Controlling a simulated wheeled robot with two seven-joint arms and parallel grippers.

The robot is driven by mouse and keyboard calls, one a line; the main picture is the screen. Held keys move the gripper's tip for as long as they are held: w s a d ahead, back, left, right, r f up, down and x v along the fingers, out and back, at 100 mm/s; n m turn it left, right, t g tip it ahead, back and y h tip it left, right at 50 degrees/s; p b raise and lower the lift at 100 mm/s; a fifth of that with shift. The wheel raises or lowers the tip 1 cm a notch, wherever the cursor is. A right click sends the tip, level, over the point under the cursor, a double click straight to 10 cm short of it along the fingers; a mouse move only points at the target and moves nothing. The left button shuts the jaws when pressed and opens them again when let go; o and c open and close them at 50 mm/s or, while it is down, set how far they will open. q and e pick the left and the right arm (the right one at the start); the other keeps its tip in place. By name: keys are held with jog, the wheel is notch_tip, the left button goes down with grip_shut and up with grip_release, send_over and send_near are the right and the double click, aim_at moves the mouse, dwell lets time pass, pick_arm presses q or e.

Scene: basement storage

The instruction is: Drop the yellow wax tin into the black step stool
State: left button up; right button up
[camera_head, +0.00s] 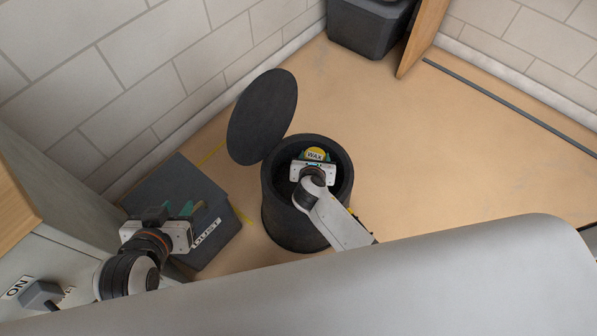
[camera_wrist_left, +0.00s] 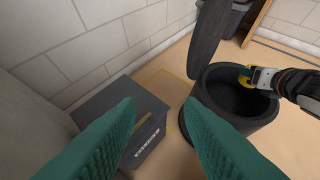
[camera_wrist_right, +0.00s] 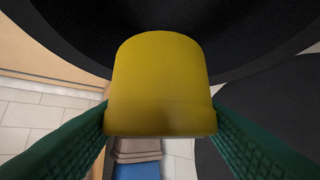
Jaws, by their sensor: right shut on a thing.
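The black step stool (camera_head: 286,215) is a round hollow drum on the floor. Its round lid (camera_head: 262,115) stands open at the upper left. The stool also shows in the left wrist view (camera_wrist_left: 237,125). My left gripper (camera_head: 190,222) is open and empty above the dark box, its green fingers (camera_wrist_left: 165,130) wide apart.
A dark box (camera_head: 175,185) with a white label stands left of the stool, beside the wall. A grey cabinet with an ON switch (camera_head: 40,293) is at the lower left. A dark bin (camera_head: 368,28) stands at the back. The floor right of the stool is clear.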

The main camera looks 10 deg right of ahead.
jog(key=o, duration=1.1)
jog(key=shift+s+r, duration=0.1)
pick_arm(q)
jog(key=s+a+f+g+y+p, duration=0.1)
jog(key=s+a+f+g+p, duration=0.1)
jog(key=s+g, duration=0.4)
jog(key=s+a+p, duration=0.1)
jog(key=s+p, duration=0.1)
jog(key=s, duration=0.1)
jog(key=shift+s+f+y+p, duration=0.15)
jog(key=shift+f+y+p, duration=0.15)
jog(key=shift+f+p, duration=0.1)
pick_arm(e)
jog(key=v, duration=1.1)
jog(key=shift+s+a+r, duration=0.2)
jog(key=shift+s+r, duration=0.05)
jog(key=shift+s, duration=0.05)
pick_arm(q)
jog(key=shift+a, duration=0.1)
